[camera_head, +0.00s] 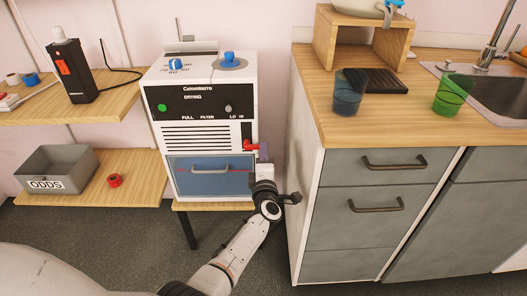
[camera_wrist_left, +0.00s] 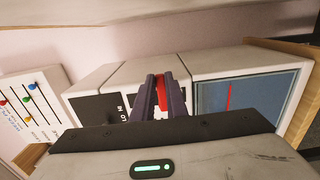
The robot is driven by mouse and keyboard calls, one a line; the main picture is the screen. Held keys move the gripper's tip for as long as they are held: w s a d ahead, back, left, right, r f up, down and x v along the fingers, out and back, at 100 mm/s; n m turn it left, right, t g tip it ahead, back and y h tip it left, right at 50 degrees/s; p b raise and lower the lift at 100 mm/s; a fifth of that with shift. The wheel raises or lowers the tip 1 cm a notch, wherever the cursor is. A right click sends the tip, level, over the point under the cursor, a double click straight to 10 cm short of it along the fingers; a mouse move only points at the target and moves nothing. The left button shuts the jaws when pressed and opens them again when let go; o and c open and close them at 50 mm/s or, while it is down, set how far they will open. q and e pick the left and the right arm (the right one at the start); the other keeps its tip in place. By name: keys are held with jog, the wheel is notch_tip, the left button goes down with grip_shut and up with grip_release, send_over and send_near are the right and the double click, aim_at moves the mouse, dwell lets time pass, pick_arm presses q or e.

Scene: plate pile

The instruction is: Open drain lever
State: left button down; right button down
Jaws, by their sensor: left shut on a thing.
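The drying machine (camera_head: 205,125) is a white box with a black front panel and a blue drawer (camera_head: 218,184) with a grey handle. Its red drain lever (camera_head: 249,146) sticks out at the right of the front, above the drawer's right end. My left gripper (camera_head: 262,155) is at the lever, its fingers mostly hidden behind the wrist in the head view. In the left wrist view the two dark fingers (camera_wrist_left: 163,92) are shut on the red lever (camera_wrist_left: 161,94), which shows between them. The right gripper is not in view.
A wooden counter (camera_head: 420,128) with grey drawers stands close on the right, carrying a blue cup (camera_head: 348,95) and a green cup (camera_head: 452,95).

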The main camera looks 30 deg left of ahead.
pick_arm(q)
jog(key=shift+s+f, duration=0.1)
jog(key=shift+f, duration=0.05)
dwell(0.3)
jog(key=c, duration=1.8)
grip_release()
jog(key=shift+o, duration=0.2)
